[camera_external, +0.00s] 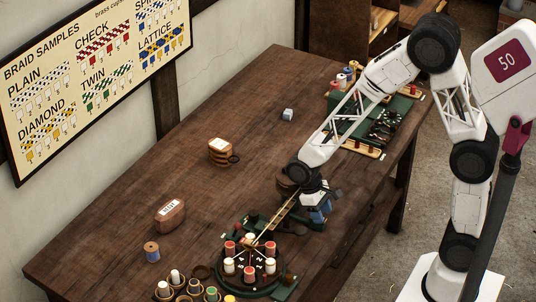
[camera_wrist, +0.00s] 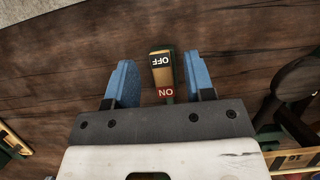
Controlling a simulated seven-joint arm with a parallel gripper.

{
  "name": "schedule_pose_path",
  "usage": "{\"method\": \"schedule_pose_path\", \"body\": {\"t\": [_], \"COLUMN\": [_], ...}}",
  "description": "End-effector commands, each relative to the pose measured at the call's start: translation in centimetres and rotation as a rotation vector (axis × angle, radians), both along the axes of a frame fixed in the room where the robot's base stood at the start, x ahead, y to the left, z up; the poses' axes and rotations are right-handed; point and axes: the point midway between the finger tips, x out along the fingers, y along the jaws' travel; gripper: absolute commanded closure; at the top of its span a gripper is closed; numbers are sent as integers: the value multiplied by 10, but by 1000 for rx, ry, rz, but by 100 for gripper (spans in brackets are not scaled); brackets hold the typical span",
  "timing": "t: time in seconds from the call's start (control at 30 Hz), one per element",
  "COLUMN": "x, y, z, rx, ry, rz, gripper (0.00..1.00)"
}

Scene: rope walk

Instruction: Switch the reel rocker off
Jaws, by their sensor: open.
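Which half is pressed down I cannot tell. My gripper (camera_wrist: 158,64) is open, with one blue finger on each side of the rocker and a visible gap to each. In the external view my gripper (camera_external: 316,208) points down over the table's right side, behind the braiding stand, and the rocker is hidden there.
A round stand with several red and white bobbins (camera_external: 250,264) is at the front of the wooden table (camera_external: 240,110). A green rack (camera_external: 352,120) is at the back right.

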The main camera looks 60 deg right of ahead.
Motion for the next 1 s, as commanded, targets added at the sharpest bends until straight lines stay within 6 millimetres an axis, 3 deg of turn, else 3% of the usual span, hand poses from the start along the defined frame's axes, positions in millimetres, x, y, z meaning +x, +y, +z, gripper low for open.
{"method": "schedule_pose_path", "body": {"t": [0.47, 0.77, 1.0], "x": [-4, -4, -5], "y": [0, 0, 0], "z": [-9, -9, -9], "rx": [0, 0, 0], "ry": [0, 0, -14], "rz": [0, 0, 0], "gripper": [51, 97, 100]}}
